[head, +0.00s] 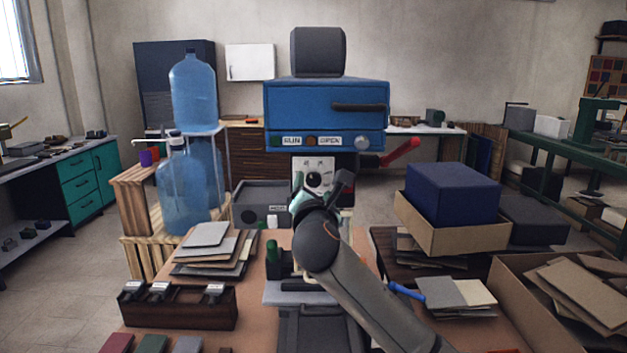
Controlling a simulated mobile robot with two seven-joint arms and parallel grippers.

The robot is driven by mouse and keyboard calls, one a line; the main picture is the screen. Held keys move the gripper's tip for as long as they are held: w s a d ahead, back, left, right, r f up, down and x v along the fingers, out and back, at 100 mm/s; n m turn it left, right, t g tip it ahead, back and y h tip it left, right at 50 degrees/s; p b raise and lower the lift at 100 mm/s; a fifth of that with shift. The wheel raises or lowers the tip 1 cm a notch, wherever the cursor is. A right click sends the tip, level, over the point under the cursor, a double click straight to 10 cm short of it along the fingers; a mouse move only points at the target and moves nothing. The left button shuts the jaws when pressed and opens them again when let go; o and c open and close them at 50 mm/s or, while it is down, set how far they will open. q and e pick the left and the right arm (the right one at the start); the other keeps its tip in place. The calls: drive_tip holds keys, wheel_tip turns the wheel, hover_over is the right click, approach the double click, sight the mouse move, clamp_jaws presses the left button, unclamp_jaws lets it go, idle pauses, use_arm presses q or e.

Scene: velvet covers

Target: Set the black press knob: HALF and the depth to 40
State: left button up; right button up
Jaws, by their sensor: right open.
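The blue press (300,103) stands ahead in the middle, with labels reading RUN and OPEN on its front. Below them is a pale panel (325,165) with small dark marks and a round black knob (313,180). The knob's setting is too small to read, and I cannot make out a depth value. My right gripper (338,190) is in front of the panel's lower right part, close to the knob. It is open, and I cannot tell whether it touches anything. My right wrist and forearm hide the lower front of the press. My left gripper is out of view.
A red lever (400,152) juts from the press's right side. Water bottles (193,95) stand at left. Stacked boards (208,250) and a dark wooden tray (180,307) lie on the bench. A blue box (452,193) sits in a carton at right.

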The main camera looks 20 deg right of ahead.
sight(313, 181)
drive_tip(key=shift+x, duration=2.05)
drive_tip(key=shift+c, duration=0.2)
clamp_jaws()
